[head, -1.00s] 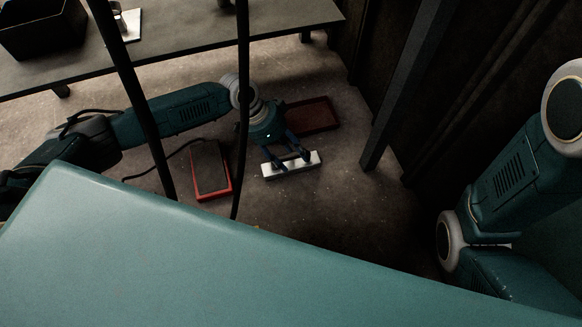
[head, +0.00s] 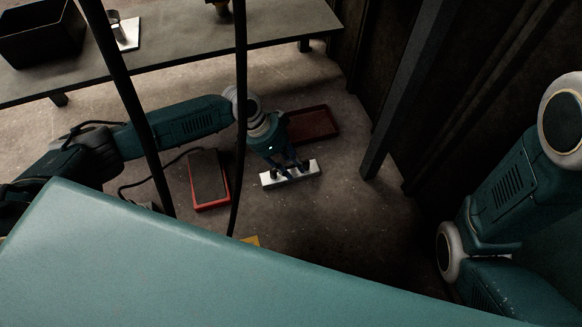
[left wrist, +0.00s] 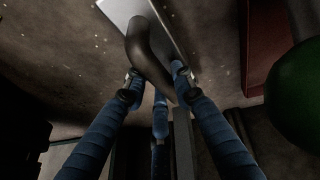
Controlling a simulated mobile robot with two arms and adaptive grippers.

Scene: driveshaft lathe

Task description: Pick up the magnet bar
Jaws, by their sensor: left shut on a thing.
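The magnet bar (head: 304,172) is a light, flat, long bar with a dark curved handle, seen low over or on the floor in the head view. It also shows at the top of the left wrist view (left wrist: 172,32), with its dark handle (left wrist: 143,48) reaching down between the fingers. My left gripper (head: 288,170) is shut on the magnet bar, with its blue fingers (left wrist: 152,88) around the handle. I cannot tell whether the bar touches the floor. My right gripper is not in view; only my right arm shows at the right.
A red-rimmed pedal-like box (head: 209,180) lies on the floor left of the bar, and a red tray (head: 312,123) lies behind it. A dark table (head: 180,45) with a black bin (head: 40,35) stands at the back. A dark post (head: 395,100) rises at the right.

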